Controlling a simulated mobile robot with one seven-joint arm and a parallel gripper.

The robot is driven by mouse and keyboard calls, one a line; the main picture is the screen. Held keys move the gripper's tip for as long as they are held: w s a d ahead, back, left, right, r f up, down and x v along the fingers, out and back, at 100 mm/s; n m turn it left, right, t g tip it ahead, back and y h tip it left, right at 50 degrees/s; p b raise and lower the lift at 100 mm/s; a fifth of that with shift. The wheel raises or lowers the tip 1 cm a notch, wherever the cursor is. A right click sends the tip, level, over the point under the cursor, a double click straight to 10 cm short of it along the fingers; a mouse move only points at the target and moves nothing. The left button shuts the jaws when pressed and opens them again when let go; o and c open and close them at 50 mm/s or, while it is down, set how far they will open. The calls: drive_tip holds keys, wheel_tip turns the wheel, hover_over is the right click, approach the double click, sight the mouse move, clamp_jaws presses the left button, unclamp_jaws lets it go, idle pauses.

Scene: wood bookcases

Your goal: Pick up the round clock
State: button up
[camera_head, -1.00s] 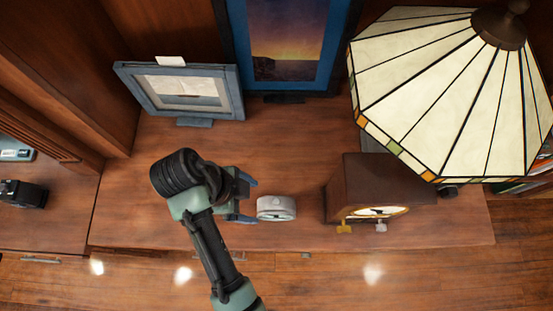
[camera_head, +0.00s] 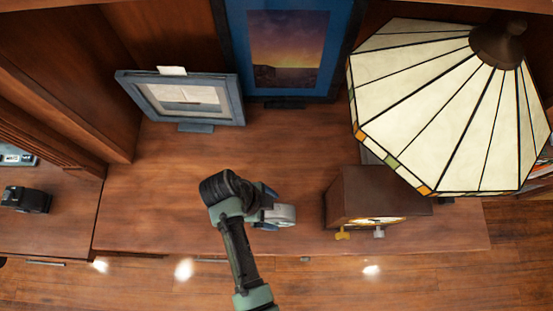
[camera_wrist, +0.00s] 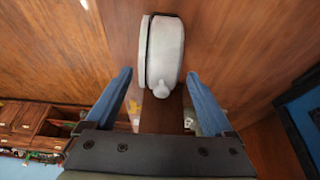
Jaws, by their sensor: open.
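The round clock (camera_head: 281,214) is small and silvery white and stands on the wooden cabinet top. In the head view its left part is hidden by my gripper. In the wrist view the clock (camera_wrist: 163,52) is seen with its rim turned toward me, just beyond and between the fingertips. My gripper (camera_head: 270,207) is open, with its two blue fingers spread to either side of the clock. In the wrist view the gripper (camera_wrist: 158,76) has nothing between its fingers that I can see it touching.
A brown wooden mantel clock (camera_head: 355,190) with small feet stands to the right. A large stained-glass lamp (camera_head: 440,110) overhangs behind it. A grey-blue picture frame (camera_head: 180,97) and a blue-framed picture (camera_head: 287,50) stand at the back. The cabinet top (camera_head: 150,190) is clear to the left.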

drive_tip(key=shift+x, duration=1.5)
drive_tip(key=shift+w, duration=0.1)
clamp_jaws()
